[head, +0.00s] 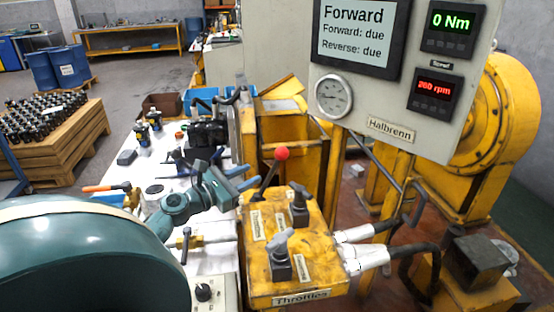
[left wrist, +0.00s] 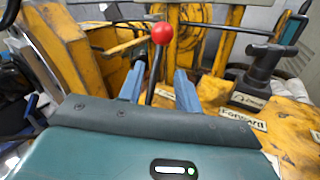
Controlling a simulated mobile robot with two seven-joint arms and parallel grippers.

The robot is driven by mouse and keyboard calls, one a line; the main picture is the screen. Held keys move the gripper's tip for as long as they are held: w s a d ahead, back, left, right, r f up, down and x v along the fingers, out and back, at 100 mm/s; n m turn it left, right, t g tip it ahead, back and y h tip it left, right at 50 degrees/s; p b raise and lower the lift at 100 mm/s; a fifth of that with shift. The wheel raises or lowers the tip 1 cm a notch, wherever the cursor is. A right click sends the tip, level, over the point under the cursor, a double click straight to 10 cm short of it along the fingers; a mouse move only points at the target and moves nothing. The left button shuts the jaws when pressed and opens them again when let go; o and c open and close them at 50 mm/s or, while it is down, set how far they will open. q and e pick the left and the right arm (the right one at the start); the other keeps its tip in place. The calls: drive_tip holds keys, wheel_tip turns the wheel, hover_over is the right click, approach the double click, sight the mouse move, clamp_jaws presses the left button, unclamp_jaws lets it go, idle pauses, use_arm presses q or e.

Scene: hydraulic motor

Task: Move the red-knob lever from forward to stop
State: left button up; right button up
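The red-knob lever (head: 268,175) rises from the yellow control box (head: 306,238) and tilts up to the right in the head view, ending in a red ball (head: 281,153). My left gripper (head: 246,178) is just left of the lever, pointing at it. In the left wrist view, the two blue-grey fingers of the gripper (left wrist: 160,85) are open, with the dark lever shaft (left wrist: 153,75) between them in the picture. The red ball (left wrist: 163,33) stands above the fingertips. I cannot tell whether either finger touches the shaft. My right gripper is not in view.
Two grey-handled levers, one nearer (head: 280,262) and one farther (head: 299,208), stand on the same box. The display panel (head: 400,75) hangs above and reads "Forward". A white bench (head: 212,260) with tools lies left. White-fitted hoses (head: 365,258) leave the box's right side.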

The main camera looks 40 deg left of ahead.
sight(276, 161)
use_arm(q)
drive_tip(key=w, duration=0.3)
drive_tip(key=w+d, duration=0.1)
drive_tip(key=w, duration=0.6)
drive_tip(key=shift+w+d+p, duration=0.15)
drive_tip(key=shift+w+p, duration=0.15)
drive_tip(key=shift+w, duration=0.1)
drive_tip(key=c, duration=0.6)
drive_tip(key=shift+r, duration=0.1)
clamp_jaws()
